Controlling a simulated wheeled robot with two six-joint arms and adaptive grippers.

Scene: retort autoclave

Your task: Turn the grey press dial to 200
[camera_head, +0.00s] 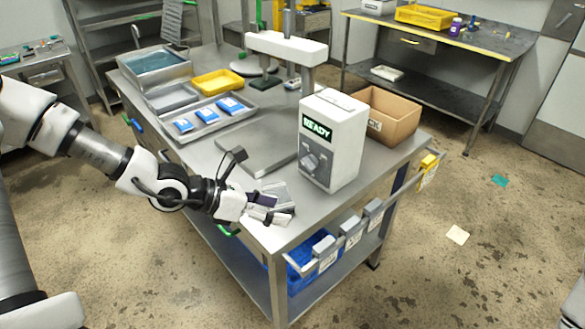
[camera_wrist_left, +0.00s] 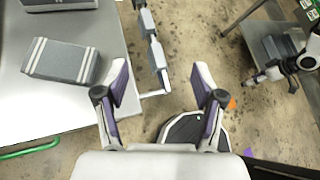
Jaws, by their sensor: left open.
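The grey press dial (camera_head: 312,162) is on the front of a white press box (camera_head: 345,145), under a green READY display (camera_head: 317,131). Its setting is too small to read. The dial cannot be made out in the left wrist view. My left gripper (camera_head: 283,207) is over the near edge of the steel table, below and left of the dial and apart from it. In the left wrist view my left gripper (camera_wrist_left: 161,76) is open with nothing between its fingers. An arm at the right of that view seems to be my right one, its gripper (camera_wrist_left: 262,78) small and unclear.
A grey striped block (camera_wrist_left: 60,60) lies on the steel table. Hooked grey holders (camera_head: 350,233) line the table's near right edge. A cardboard box (camera_head: 398,112) stands behind the press. A grey tray (camera_head: 222,118) holds blue packets. Bare steel (camera_head: 225,185) lies left of the press.

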